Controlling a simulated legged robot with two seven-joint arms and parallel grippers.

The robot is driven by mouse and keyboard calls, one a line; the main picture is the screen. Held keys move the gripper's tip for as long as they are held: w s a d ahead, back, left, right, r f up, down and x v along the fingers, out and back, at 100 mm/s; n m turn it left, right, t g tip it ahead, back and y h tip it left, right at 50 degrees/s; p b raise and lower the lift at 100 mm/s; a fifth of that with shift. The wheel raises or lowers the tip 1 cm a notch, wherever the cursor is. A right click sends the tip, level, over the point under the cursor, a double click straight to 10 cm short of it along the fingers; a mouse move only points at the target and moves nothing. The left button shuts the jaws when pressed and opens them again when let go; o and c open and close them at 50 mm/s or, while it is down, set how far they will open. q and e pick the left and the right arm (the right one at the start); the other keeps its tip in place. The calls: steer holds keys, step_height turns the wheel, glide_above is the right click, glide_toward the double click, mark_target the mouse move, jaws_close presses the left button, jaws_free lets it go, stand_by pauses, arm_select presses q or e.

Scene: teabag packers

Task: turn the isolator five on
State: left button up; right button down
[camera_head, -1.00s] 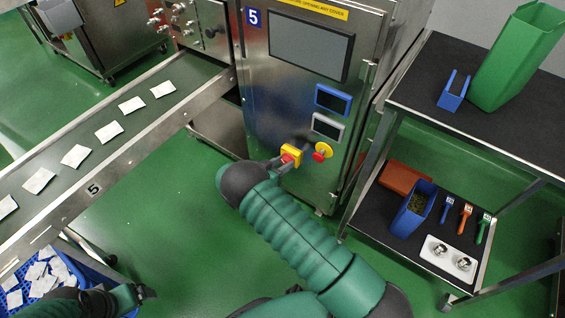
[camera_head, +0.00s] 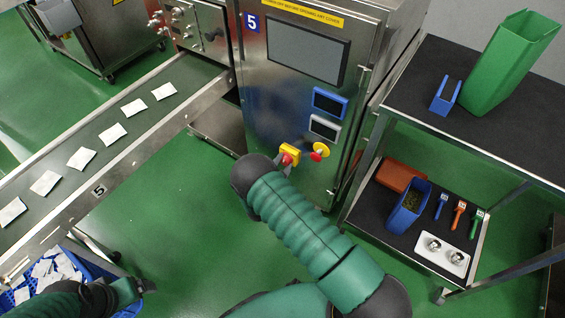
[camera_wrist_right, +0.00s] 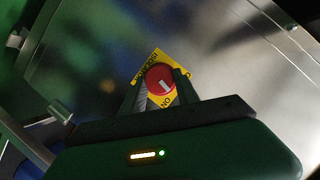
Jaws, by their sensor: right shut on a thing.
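The isolator is a red knob on a yellow plate (camera_head: 289,152), low on the front of the steel cabinet marked 5 (camera_head: 300,105). In the right wrist view, the round red knob (camera_wrist_right: 160,79) has a white mark and sits on a yellow label with black letters. My right gripper (camera_wrist_right: 162,92) is shut on the red knob, with a finger on either side. In the head view my wrist hides most of this gripper. My left gripper (camera_head: 134,289) is at the lower left, away from the cabinet; its jaw state is unclear.
A yellow round-based red button (camera_head: 320,152) sits just right of the isolator. A conveyor (camera_head: 60,170) with several white teabags runs along the left. A blue crate (camera_head: 95,272) of teabags is at lower left. A two-tier cart (camera_head: 425,75) stands right.

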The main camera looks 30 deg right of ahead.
steer(key=shift+s+f+m+t, duration=0.2)
steer(key=shift+m+t, duration=0.4)
steer(key=shift+m, duration=0.4)
steer(key=shift+f+m+t+b, duration=0.25)
steer(key=shift+m+t+b, duration=0.4)
steer(key=shift+m, duration=1.05)
steer(key=shift+s, duration=0.1)
steer(key=c, duration=0.9)
jaws_free()
steer(key=shift+d, duration=0.1)
steer(key=shift+r, duration=0.1)
